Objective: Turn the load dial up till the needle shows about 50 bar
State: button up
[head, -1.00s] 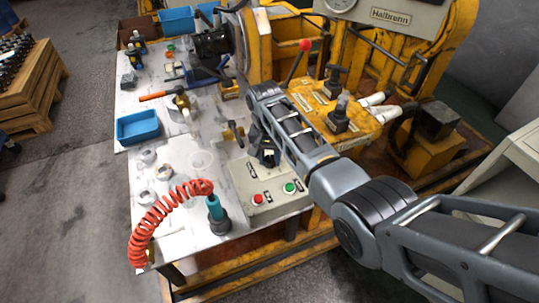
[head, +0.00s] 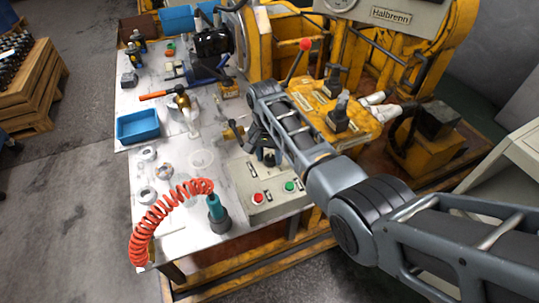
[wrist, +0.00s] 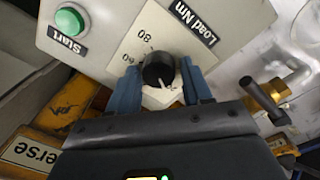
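The load dial (wrist: 158,69) is a black knob with a pale pointer mark, on a panel labelled "Load Nm". In the wrist view the mark points down and slightly right. My gripper (wrist: 163,80) has its two blue fingers on either side of the knob, and a narrow gap seems to show beside it; it looks open around the dial. In the head view my gripper (head: 262,148) is over the control box (head: 270,207). The pressure gauge (head: 342,3) is cut off by the top edge, and its needle cannot be read.
The box carries a green Start button (head: 289,187) and a red button (head: 257,198). A coiled red hose (head: 165,215) and blue tray (head: 138,126) are on the table to the left.

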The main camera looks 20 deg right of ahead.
aim_at(268, 158)
jog(key=shift+o, duration=1.2)
jog(key=shift+s, duration=0.1)
jog(key=r, duration=0.7)
jog(key=shift+a+r, duration=0.2)
jog(key=shift+r, duration=0.15)
